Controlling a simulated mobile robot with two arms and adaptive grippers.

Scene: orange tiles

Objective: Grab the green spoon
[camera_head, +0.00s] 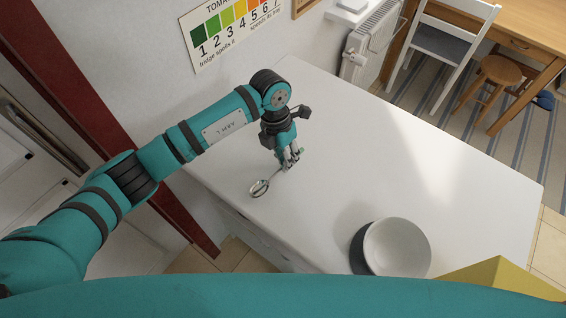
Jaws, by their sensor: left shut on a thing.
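My left gripper (289,163) reaches down over the white table near its left edge. It is shut on the spoon (259,188). The spoon's silvery oval end sticks out to the lower left of the fingers, near the tabletop. A small green part shows at the right side of the fingers. The fingers hide the middle of the spoon. I cannot tell whether the spoon touches the table. My right gripper is not in view.
A white bowl (397,247) stands on the front part of the white table (420,165). The table's middle and right are clear. A yellow object (505,273) shows at the lower right. A chair (445,48), a stool (497,78) and a radiator (369,45) are beyond the table.

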